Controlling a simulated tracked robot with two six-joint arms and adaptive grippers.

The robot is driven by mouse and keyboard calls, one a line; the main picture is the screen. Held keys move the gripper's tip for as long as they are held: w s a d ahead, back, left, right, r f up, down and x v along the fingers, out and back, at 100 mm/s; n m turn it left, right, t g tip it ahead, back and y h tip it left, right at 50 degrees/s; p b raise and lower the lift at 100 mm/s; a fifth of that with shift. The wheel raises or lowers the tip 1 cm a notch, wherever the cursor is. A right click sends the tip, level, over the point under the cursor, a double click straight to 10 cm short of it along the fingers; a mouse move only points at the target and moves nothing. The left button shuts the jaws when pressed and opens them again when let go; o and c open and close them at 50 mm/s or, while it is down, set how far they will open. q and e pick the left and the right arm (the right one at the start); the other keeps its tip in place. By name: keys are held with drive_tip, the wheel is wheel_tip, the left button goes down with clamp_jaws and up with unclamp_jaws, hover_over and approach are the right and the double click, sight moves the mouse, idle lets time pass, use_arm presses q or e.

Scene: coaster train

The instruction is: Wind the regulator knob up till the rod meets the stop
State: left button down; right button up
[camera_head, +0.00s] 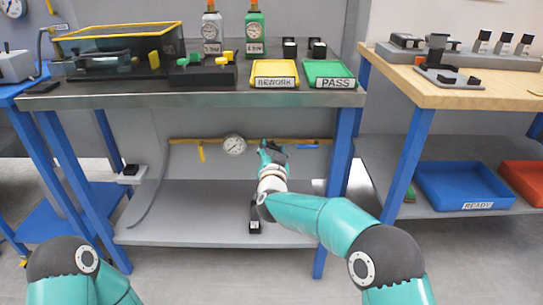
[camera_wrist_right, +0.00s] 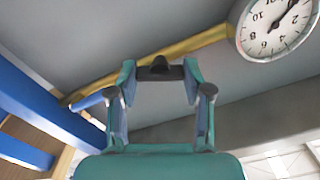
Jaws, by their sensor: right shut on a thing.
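The dark regulator knob (camera_wrist_right: 160,70) sits on the yellow pipe under the bench, between the fingertips of my right gripper (camera_wrist_right: 160,80) in the right wrist view. The fingers are shut on it from both sides. In the head view my right gripper (camera_head: 271,153) reaches under the bench to the pipe (camera_head: 215,140) and hides most of the knob. I cannot make out the rod or the stop. A round white gauge (camera_head: 234,145) is on the pipe to the left; it also shows in the right wrist view (camera_wrist_right: 272,28). My left gripper is out of view.
The workbench top (camera_head: 200,99) hangs above my right arm, with a blue leg (camera_head: 337,180) to its right. A lower shelf (camera_head: 190,205) holds a small black item (camera_head: 255,222). A yellow handle (camera_head: 201,153) and a blue handle (camera_head: 307,147) are along the pipe.

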drive_tip(key=shift+d+f+m+b, duration=0.1)
drive_tip(key=shift+m+b, duration=1.1)
drive_tip(key=shift+m, duration=0.8)
drive_tip(key=o, duration=1.2)
drive_tip(key=shift+c, duration=0.2)
drive_tip(key=shift+s, duration=0.5)
drive_tip(key=s, duration=1.1)
